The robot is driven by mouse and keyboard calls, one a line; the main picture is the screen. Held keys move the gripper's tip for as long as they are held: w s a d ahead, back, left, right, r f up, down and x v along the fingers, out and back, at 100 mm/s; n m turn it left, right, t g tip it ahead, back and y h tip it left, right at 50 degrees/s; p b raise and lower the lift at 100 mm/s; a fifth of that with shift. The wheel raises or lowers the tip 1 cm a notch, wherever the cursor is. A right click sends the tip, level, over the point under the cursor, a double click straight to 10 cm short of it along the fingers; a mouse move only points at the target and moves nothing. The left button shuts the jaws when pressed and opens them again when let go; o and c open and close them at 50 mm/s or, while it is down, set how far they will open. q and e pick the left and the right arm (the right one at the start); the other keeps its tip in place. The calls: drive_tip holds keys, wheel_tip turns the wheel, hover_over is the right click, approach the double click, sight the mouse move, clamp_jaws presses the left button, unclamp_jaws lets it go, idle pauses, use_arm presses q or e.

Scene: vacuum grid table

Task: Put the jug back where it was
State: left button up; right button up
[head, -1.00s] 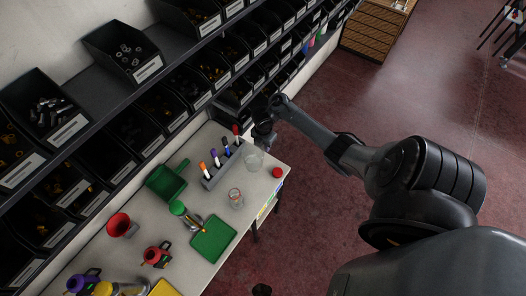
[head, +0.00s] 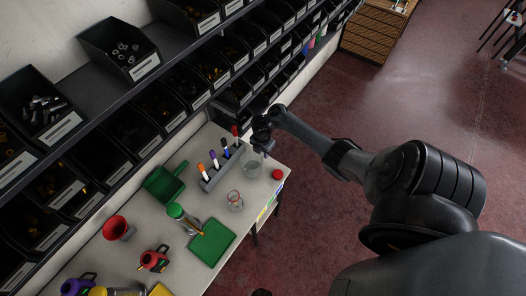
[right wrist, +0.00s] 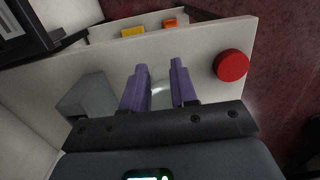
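The jug, a clear glass vessel (head: 251,169), stands on the near right part of the table, in front of the marker rack. My right gripper (head: 265,151) points down close beside the jug's upper right side in the head view. In the right wrist view its two purple fingers (right wrist: 160,80) are apart, with a pale curved glassy edge (right wrist: 160,92) between them, likely part of the jug. I cannot tell whether they touch it. My left gripper is not in view.
A grey rack (head: 222,170) with several markers stands left of the jug. A red round cap (head: 277,174) lies to its right near the table edge. A small glass flask (head: 235,201), green tray (head: 212,243) and green scoop (head: 165,184) are on the table. Bin shelves (head: 150,110) rise behind.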

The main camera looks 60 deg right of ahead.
drive_tip(key=o, duration=0.4)
drive_tip(key=shift+o, duration=0.2)
drive_tip(key=r+p, duration=0.2)
drive_tip(key=r, duration=0.2)
drive_tip(key=r+p, duration=0.2)
drive_tip(key=r, duration=0.2)
drive_tip(key=r+p, duration=0.2)
drive_tip(key=r, duration=0.2)
drive_tip(key=shift+w+a, duration=0.1)
drive_tip(key=shift+a, duration=0.35)
drive_tip(key=s+a+r+m+t+h, duration=0.1)
drive_tip(key=a+m, duration=0.2)
drive_tip(key=a, duration=0.6)
drive_tip(key=s+a+r+m+t, duration=0.1)
drive_tip(key=s+a+m+t, duration=0.15)
drive_tip(key=a, duration=0.65)
drive_tip(key=s+a+r+m+y, duration=0.1)
drive_tip(key=s+a+r+m, duration=0.7)
drive_tip(key=a+r, duration=0.3)
drive_tip(key=shift+s+a+r+y+p, duration=0.2)
drive_tip(key=shift+r+y+p, duration=0.15)
drive_tip(key=shift+r, duration=0.3)
